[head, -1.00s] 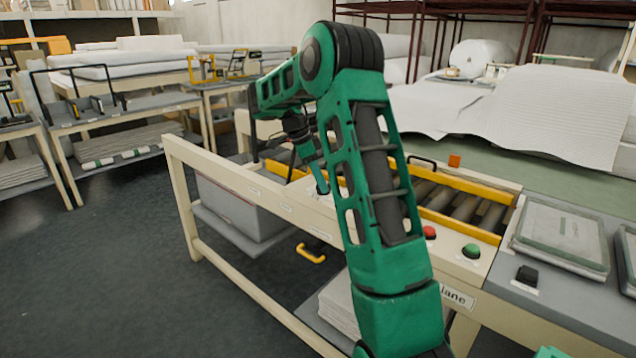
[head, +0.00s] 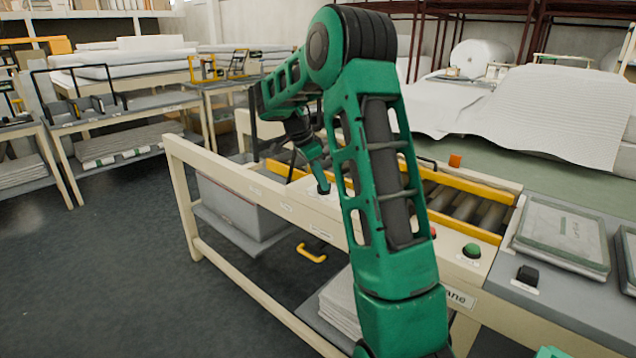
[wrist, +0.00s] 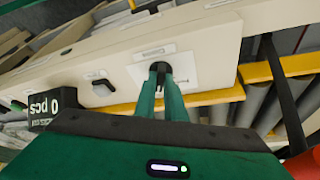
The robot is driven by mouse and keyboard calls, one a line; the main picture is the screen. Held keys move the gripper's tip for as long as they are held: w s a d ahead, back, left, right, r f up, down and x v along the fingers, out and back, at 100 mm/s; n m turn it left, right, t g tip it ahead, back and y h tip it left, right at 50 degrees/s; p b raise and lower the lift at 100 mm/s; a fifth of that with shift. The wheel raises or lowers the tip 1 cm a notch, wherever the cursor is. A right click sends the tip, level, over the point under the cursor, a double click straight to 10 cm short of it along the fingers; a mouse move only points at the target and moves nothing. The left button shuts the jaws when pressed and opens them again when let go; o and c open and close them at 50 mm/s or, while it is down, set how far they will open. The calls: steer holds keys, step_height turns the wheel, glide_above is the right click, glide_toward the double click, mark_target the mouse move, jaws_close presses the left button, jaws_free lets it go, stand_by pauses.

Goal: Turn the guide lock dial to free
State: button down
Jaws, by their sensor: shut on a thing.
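A small black dial (wrist: 159,67) on a white labelled plate shows in the wrist view, set in the cream panel. Its label is too small to read, and my fingers partly cover it, so its setting cannot be told. My gripper (wrist: 164,82) is shut on this dial with its two green fingers. In the head view my gripper (head: 323,187) points down at the panel of the roller bench, and the dial is mostly hidden there behind the fingertips.
Yellow guide rails (head: 465,218) flank the rollers. A green button (head: 471,250) stands to the right, with a partly covered red button (head: 433,232).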

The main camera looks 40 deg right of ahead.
steer(key=n+t, duration=0.1)
steer(key=n, duration=0.2)
steer(key=shift+r+n+t, duration=0.1)
steer(key=shift+n+t, duration=0.2)
steer(key=shift+n, duration=0.1)
steer(key=n, duration=0.1)
steer(key=n+t, duration=0.1)
steer(key=n, duration=0.1)
steer(key=shift+s+n, duration=0.2)
steer(key=shift+n, duration=0.1)
steer(key=n+t, duration=0.1)
steer(key=n, duration=0.1)
steer(key=n+t+y, duration=0.1)
steer(key=n, duration=0.2)
steer(key=shift+d+n, duration=0.15)
steer(key=shift+n, duration=0.15)
steer(key=c, duration=1.8)
jaws_free()
steer(key=shift+s, duration=0.1)
